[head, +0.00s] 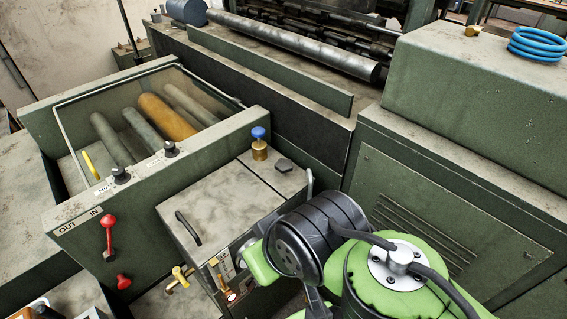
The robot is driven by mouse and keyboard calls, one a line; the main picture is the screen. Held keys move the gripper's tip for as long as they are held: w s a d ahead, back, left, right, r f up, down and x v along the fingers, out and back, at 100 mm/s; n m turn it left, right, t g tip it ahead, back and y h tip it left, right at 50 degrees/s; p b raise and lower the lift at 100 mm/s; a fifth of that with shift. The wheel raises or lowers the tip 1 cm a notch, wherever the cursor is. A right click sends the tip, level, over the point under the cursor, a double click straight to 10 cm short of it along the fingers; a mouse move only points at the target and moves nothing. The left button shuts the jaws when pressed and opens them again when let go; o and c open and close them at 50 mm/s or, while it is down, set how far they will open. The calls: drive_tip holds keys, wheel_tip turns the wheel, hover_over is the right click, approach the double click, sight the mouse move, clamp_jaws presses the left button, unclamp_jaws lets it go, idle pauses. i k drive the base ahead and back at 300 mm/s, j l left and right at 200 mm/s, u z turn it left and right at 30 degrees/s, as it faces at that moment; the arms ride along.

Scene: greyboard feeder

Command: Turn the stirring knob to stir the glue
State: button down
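A grey-topped box (235,215) with a black lid handle (188,228) stands in the middle, beside the roller unit. Two black knobs (121,175) (170,149) sit on the rim of the roller unit. I cannot tell which is the stirring knob, and no glue shows. My green and black arm reaches in from the lower right, in front of the box's right side. My gripper's fingers are hidden or out of view.
The roller unit (235,125) holds several rollers, one orange (166,117). Its front has a red lever (108,232) by an OUT/IN label. Brass valves (181,276) project below the box front. A large green cabinet (450,190) stands close on the right, with a blue hose coil (537,43) on top.

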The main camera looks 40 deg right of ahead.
sight(282, 165)
drive_tip(key=i+z, duration=0.15)
drive_tip(key=z, duration=0.85)
